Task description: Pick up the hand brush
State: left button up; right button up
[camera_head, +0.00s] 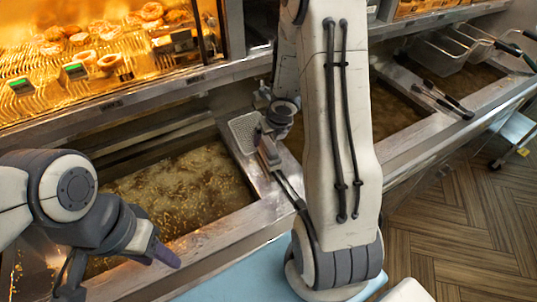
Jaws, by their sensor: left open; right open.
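I cannot make out the hand brush for certain. Dark, thin handles (290,188) lie on the metal divider beside the left oil vat, partly hidden by my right arm. I cannot tell what they belong to. My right gripper (268,146) hangs over that divider, close to these handles and beside a grey perforated plate (244,132). Its fingers are small and partly blurred into the background; no held object shows. My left gripper (150,246) is at the lower left, over the front rim of the left vat. It is open with nothing visible between its fingers.
The left vat (190,185) holds bubbling oil with bits of food. A lit warming shelf (60,95) with pastries stands behind. More dark handles (443,98) and wire baskets (450,48) are at the right vat. The wooden floor (450,225) is clear at lower right.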

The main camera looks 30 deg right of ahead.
aim_at(269, 143)
jog(key=b+x, duration=0.2)
jog(key=x, duration=0.2)
jog(key=shift+d+f, duration=0.15)
jog(key=shift+f, duration=0.25)
jog(key=shift+w+f+b, duration=0.15)
jog(key=shift+f+b, duration=0.05)
jog(key=shift+b, duration=0.1)
jog(key=shift+f+b, duration=0.25)
jog(key=shift+b, duration=0.05)
grip_shut()
jog(key=shift+r, duration=0.15)
